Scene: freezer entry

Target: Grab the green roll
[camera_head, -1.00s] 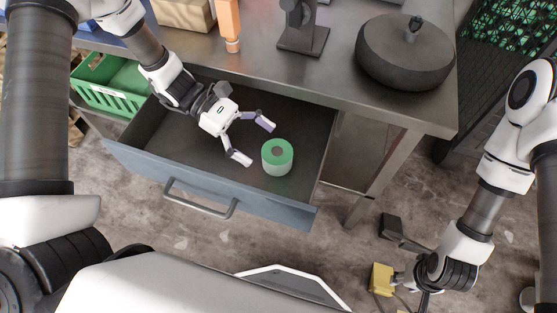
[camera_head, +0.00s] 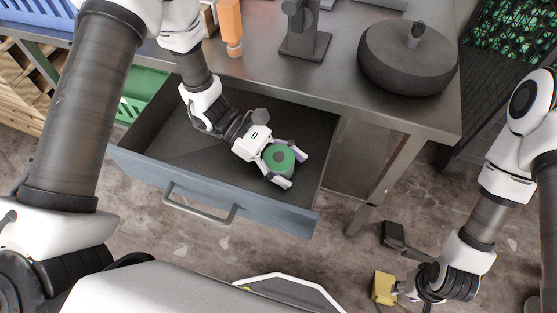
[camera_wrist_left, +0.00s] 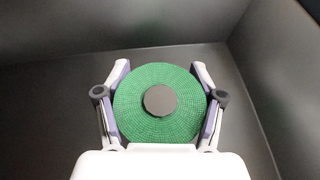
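The green roll (camera_head: 279,158) stands upright in the open drawer (camera_head: 180,155), near its right end. In the left wrist view its ridged green top (camera_wrist_left: 140,115) has a dark round centre. My left gripper (camera_head: 296,168) is down in the drawer with one finger on each side of the roll. In the left wrist view the fingers (camera_wrist_left: 160,72) lie close along both sides of the roll. I cannot tell whether they press on it. My right gripper (camera_head: 408,289) hangs low at the lower right, small and partly hidden, beside a yellow block (camera_head: 384,288).
The drawer's blue front (camera_head: 215,192) and handle (camera_head: 200,207) face me. The metal tabletop (camera_head: 340,85) overhangs the drawer's back. On it are an orange bottle (camera_head: 230,22), a dark stand (camera_head: 305,40) and a dark round weight (camera_head: 408,58). A green crate (camera_head: 140,92) is left.

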